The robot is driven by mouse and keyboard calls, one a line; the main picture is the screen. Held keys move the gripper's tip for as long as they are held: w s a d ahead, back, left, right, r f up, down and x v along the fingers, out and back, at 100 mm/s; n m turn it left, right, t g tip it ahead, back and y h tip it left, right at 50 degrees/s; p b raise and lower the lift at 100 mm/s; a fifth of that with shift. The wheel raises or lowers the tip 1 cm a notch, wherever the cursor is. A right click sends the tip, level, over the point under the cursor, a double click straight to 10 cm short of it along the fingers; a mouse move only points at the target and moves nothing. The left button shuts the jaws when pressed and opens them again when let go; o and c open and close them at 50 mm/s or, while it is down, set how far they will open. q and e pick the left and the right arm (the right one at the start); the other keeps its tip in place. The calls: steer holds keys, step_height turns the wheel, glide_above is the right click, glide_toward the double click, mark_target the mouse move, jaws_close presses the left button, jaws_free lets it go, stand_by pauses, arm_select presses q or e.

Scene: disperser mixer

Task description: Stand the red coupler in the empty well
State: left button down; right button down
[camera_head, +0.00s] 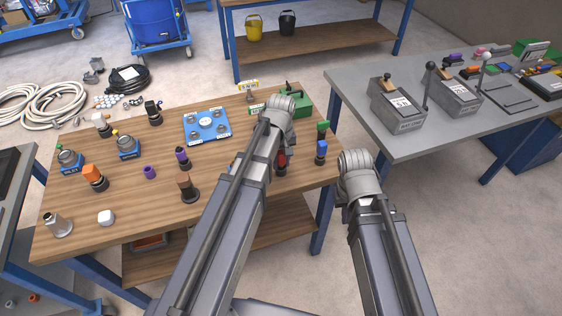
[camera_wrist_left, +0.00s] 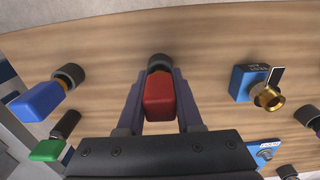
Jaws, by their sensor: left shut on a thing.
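The red coupler (camera_wrist_left: 158,98) has a blocky red body and a dark round end. In the left wrist view my left gripper (camera_wrist_left: 158,82) is shut on its red body, one finger on each side. In the head view only a bit of the red coupler (camera_head: 282,160) shows beside my left arm, above the right part of the wooden table. I cannot tell whether its dark end touches the table. I cannot make out which place is the empty well. My right arm shows at the right of the head view, but its gripper does not.
A blue coupler (camera_head: 321,150) and a green one (camera_head: 323,127) stand close by at the wooden table's (camera_head: 120,245) right edge. A blue plate (camera_head: 207,127) lies further back. Purple, brown and orange pieces stand to the left. A grey table (camera_head: 400,145) stands to the right.

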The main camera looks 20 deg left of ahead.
arm_select(q)
steer(key=shift+s+f, duration=0.15)
steer(key=shift+s, duration=0.05)
steer(key=c, duration=0.6)
jaws_free()
steer(key=shift+s+d, duration=0.1)
steer(key=shift+o, duration=0.2)
steer(key=shift+w+r+p, duration=0.2)
steer(key=shift+r+p, duration=0.35)
steer(key=shift+p, duration=0.2)
step_height(320, 180, up, 12)
steer(key=p, duration=1.1)
steer(key=shift+w+p, duration=0.1)
steer(key=shift+p, duration=0.3)
steer(key=s+d+m+y, duration=0.1)
steer(key=s+d+m, duration=0.9)
steer(key=s, duration=0.4)
steer(key=shift+s+d+m, duration=0.15)
steer(key=shift+m, duration=0.15)
